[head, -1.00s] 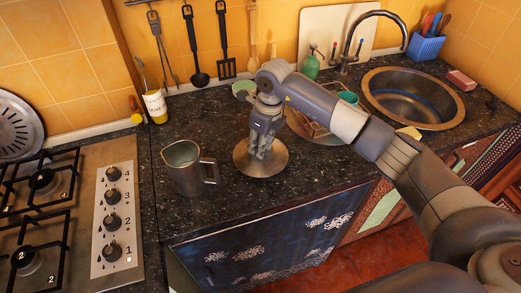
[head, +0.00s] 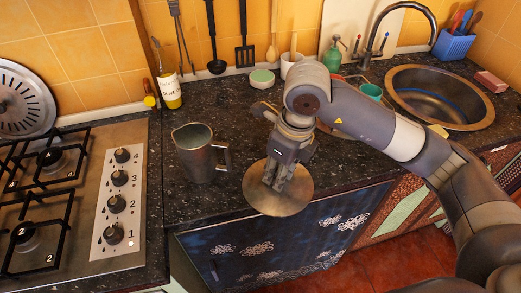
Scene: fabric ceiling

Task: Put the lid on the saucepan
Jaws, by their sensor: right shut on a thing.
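The saucepan (head: 194,158) is a metal pot with a side handle on its right, standing upright and uncovered on the dark counter. The lid (head: 297,200) is a round, flat metal disc to the right of the saucepan and nearer to me, overlapping the counter's front edge in the head view. My right gripper (head: 275,182) points down and is shut on the lid near its middle. Its fingers hide the part of the lid that they grip. The lid and the saucepan are apart. My left gripper is not in view.
A gas stove (head: 60,205) with knobs is on the left. An oil bottle (head: 170,88) and a green-topped bowl (head: 262,79) stand at the back. A dish rack with a teal cup (head: 371,91) and a sink (head: 440,97) are on the right. Counter behind the saucepan is clear.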

